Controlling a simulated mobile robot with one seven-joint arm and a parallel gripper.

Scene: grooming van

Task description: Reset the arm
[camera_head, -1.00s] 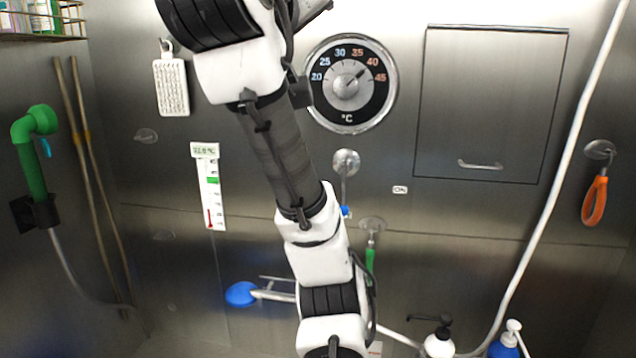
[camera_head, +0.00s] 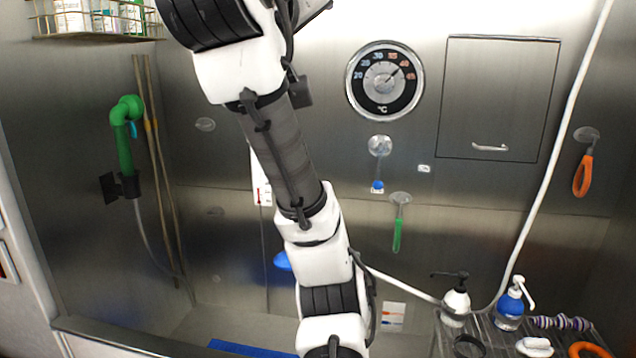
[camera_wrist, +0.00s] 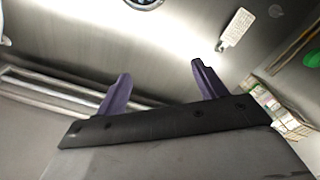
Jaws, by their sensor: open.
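My gripper (camera_wrist: 160,88) shows in the wrist view with its two purple fingers spread apart and nothing between them. In the wrist view the fingers stand in front of a metal wall and some light rails (camera_wrist: 60,100), with no visible contact.
A black-capped bottle (camera_head: 456,300) and a blue bottle (camera_head: 509,308) stand at lower right. A wire basket (camera_head: 95,25) hangs upper left.

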